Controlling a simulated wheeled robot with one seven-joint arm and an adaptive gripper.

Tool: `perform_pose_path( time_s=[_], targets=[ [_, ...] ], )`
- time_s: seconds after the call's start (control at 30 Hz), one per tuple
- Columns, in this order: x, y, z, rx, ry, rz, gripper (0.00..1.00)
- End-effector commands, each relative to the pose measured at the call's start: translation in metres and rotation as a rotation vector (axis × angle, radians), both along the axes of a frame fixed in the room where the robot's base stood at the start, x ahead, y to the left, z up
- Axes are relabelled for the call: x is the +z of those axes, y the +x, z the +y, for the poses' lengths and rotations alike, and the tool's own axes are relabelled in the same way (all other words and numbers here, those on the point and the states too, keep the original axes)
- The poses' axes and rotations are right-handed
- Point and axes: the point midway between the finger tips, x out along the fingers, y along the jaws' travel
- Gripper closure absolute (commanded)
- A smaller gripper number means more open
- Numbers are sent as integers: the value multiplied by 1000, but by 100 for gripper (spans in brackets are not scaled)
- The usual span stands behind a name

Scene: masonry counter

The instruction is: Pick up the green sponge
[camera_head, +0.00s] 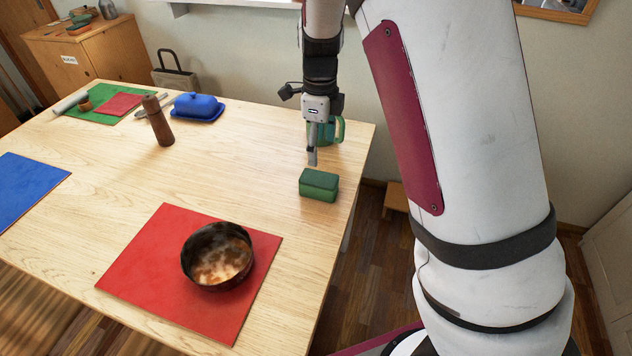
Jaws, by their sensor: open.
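The green sponge (318,185) is a small block lying on the light wooden table (235,140), near its right edge. My gripper (312,160) points down just above and behind the sponge in the head view, apart from it as far as I can tell. It is open, with nothing seen between its fingers. The fingers show nearly edge-on, so the gap between them is hard to see.
A teal mug (338,130) stands partly hidden behind my gripper. A dark bowl (215,257) sits on a red mat (145,262) at the front. A pepper mill (157,120) and a blue butter dish (197,106) stand further left. The table middle is clear.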

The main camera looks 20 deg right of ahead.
Motion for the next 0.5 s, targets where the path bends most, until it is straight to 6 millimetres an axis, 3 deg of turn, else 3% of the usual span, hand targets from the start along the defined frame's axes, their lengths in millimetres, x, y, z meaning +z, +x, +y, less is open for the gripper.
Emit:
perform_pose_path(
  time_s=[0.3, 0.5],
  targets=[
    [-58, -1, -1, -3, -1, 5, 31],
    [-79, 0, -1, -3, 0, 2, 31]
  ],
)
